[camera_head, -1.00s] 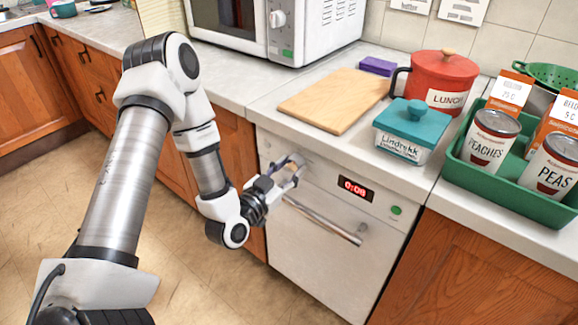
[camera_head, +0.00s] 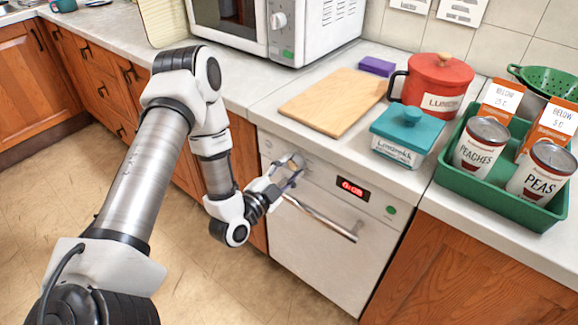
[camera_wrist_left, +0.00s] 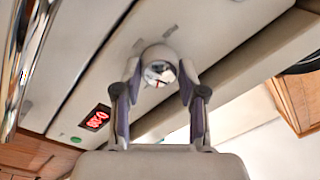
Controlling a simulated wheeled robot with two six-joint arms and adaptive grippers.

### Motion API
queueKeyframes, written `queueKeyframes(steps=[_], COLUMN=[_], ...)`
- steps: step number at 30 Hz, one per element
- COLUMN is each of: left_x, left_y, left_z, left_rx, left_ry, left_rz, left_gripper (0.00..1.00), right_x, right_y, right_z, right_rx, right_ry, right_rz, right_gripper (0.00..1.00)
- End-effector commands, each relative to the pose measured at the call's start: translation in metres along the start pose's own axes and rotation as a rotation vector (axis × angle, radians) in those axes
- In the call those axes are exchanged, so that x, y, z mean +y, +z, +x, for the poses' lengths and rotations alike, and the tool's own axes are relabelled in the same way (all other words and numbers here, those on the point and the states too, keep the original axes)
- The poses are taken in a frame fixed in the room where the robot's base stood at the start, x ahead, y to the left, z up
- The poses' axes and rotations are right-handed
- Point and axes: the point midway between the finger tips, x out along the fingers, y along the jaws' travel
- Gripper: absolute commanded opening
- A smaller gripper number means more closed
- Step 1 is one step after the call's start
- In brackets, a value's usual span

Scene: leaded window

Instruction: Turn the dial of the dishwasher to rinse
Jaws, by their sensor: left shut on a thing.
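The white dishwasher (camera_head: 310,246) stands under the counter, with a red display (camera_head: 353,189), a green button (camera_head: 391,210) and a metal handle (camera_head: 320,218) on its front. My left gripper (camera_head: 289,167) is at the upper left of the front panel. In the left wrist view, the round silvery dial (camera_wrist_left: 159,66) sits between the two fingertips of my left gripper (camera_wrist_left: 160,82), which are shut on it from both sides. A small red mark shows on the dial's face. The dial's labels are too small to read. My right gripper is not in view.
On the counter above are a wooden board (camera_head: 333,101), a teal box (camera_head: 404,134), a red pot (camera_head: 437,85), a purple block (camera_head: 377,66) and a microwave (camera_head: 276,30). A green tray (camera_head: 495,198) holds cans. The handle lies close below the gripper.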

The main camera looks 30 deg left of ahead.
Motion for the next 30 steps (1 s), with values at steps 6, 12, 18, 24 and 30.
queueKeyframes(steps=[6, 12, 18, 24, 30], left_x=[0.000, 0.000, 0.000, 0.000, 0.001], left_y=[0.000, 0.000, 0.000, 0.000, 0.002], left_z=[0.000, 0.000, 0.000, 0.000, -0.019], left_rx=[0.002, 0.002, 0.002, 0.001, -0.004], left_ry=[0.000, 0.000, 0.000, 0.000, 0.002], left_rz=[0.013, 0.013, 0.012, 0.012, 0.010], left_gripper=[0.06, 0.06, 0.66, 0.66, 0.66], right_x=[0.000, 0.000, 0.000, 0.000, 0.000], right_y=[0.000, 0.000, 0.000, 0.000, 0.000], right_z=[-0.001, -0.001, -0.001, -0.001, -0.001], right_rx=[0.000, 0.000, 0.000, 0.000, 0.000], right_ry=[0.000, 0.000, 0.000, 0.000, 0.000], right_rz=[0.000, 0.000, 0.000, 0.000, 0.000], right_gripper=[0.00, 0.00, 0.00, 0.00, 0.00])
